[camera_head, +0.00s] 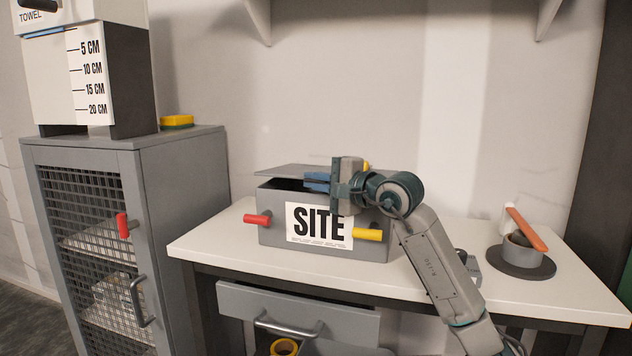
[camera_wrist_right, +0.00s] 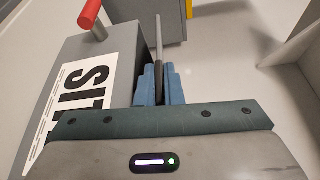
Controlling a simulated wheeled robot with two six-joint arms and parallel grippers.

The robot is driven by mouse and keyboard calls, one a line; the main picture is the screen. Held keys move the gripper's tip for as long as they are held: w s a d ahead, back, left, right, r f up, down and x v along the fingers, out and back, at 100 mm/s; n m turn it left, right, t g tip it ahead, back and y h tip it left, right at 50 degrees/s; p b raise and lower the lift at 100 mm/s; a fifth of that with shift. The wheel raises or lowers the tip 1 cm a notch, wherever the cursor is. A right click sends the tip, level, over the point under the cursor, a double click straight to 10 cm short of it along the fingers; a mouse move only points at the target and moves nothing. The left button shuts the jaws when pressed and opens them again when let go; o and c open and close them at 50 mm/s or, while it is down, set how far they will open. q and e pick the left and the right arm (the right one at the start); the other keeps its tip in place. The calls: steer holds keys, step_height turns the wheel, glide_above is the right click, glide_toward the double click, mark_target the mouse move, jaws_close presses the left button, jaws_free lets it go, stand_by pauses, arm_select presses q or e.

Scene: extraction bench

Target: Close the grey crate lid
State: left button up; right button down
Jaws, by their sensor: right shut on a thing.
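The grey crate (camera_head: 275,213) stands on the white bench with a "SITE" label on its front, a red handle on its left and a yellow handle on its right. Its grey lid (camera_head: 295,169) lies low over the top, with a dark gap between lid and crate. My right gripper (camera_head: 317,182) is at the lid's front edge, its blue fingers shut on it. In the right wrist view the lid (camera_wrist_right: 158,38) shows edge-on between the fingers (camera_wrist_right: 159,85), beside the crate (camera_wrist_right: 85,55). My left gripper is not in view.
A grey mesh cabinet (camera_head: 136,142) stands left of the bench, with a yellow block (camera_head: 176,121) on top. A dark round base (camera_head: 521,262) with an orange-handled item sits at the bench's right. A drawer (camera_head: 300,312) stands partly open below. The bench's left end is clear.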

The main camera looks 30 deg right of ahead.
stand_by(0.3)
steer(key=c, duration=1.6)
jaws_free()
steer(key=shift+o, duration=0.2)
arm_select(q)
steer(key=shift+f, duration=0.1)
arm_select(e)
steer(key=shift+s+d+f, duration=0.1)
steer(key=shift+s+d, duration=0.2)
steer(key=shift+s, duration=0.25)
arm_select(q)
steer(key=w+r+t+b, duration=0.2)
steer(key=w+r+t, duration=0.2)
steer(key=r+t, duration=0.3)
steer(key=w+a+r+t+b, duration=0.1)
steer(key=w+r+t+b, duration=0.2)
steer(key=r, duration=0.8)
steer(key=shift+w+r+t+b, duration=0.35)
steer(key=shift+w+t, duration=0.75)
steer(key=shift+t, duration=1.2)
arm_select(e)
steer(key=v, duration=0.9)
steer(key=shift+s, duration=0.3)
